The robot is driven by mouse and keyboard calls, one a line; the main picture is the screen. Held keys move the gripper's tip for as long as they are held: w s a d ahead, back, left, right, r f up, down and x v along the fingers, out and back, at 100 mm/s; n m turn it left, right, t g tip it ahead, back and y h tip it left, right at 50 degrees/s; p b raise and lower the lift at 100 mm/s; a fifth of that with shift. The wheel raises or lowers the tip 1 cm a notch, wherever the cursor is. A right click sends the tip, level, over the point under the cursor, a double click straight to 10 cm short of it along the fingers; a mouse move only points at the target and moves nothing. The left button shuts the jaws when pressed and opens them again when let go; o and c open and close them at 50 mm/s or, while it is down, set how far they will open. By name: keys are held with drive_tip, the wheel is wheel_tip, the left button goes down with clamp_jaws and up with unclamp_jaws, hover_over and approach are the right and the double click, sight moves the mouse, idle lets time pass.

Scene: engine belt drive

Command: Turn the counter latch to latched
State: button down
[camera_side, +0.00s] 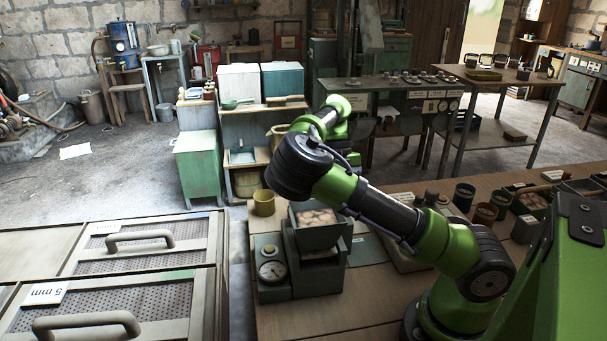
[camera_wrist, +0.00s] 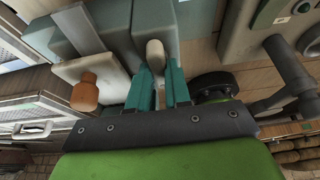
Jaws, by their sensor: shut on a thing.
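In the wrist view, my gripper (camera_wrist: 159,74) has its two teal fingers closed around a pale, rounded handle (camera_wrist: 155,50), which looks to be the counter latch. The handle's top shows between the fingertips, and its lower part is hidden by them. It sits in front of a grey-green housing (camera_wrist: 152,18). I cannot read from this view whether the latch is turned to latched. In the side view, my arm bends away over the bench, and the fingers and the latch cannot be made out.
In the wrist view, an orange-brown knob (camera_wrist: 86,92) on a pale block is left of the fingers. A dark round knob (camera_wrist: 214,84) and a grey bar handle (camera_wrist: 283,98) are to the right. In the side view, a dial scale (camera_side: 272,271) stands on the wooden bench (camera_side: 290,318).

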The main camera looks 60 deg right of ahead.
drive_tip(key=shift+n, duration=0.4)
drive_tip(key=n, duration=0.1)
drive_tip(key=n+h, duration=0.1)
drive_tip(key=n, duration=0.1)
drive_tip(key=shift+w+a+n+g, duration=0.1)
drive_tip(key=shift+w+n+g, duration=0.05)
drive_tip(key=shift+n+g, duration=0.2)
drive_tip(key=n+h, duration=0.1)
drive_tip(key=n, duration=0.1)
drive_tip(key=n+h, duration=0.1)
drive_tip(key=n, duration=0.1)
drive_tip(key=shift+a+n+g, duration=0.15)
drive_tip(key=shift+n+g, duration=0.1)
drive_tip(key=n+h, duration=0.2)
drive_tip(key=n, duration=0.2)
drive_tip(key=shift+a, duration=0.1)
drive_tip(key=n+t+h, duration=0.1)
drive_tip(key=n, duration=0.3)
drive_tip(key=shift+a+n, duration=0.1)
drive_tip(key=shift+n, duration=0.5)
drive_tip(key=c, duration=1.1)
unclamp_jaws()
drive_tip(key=shift+o, duration=0.2)
drive_tip(key=v, duration=1.7)
drive_tip(key=shift+s+a, duration=0.25)
drive_tip(key=shift+s, duration=0.05)
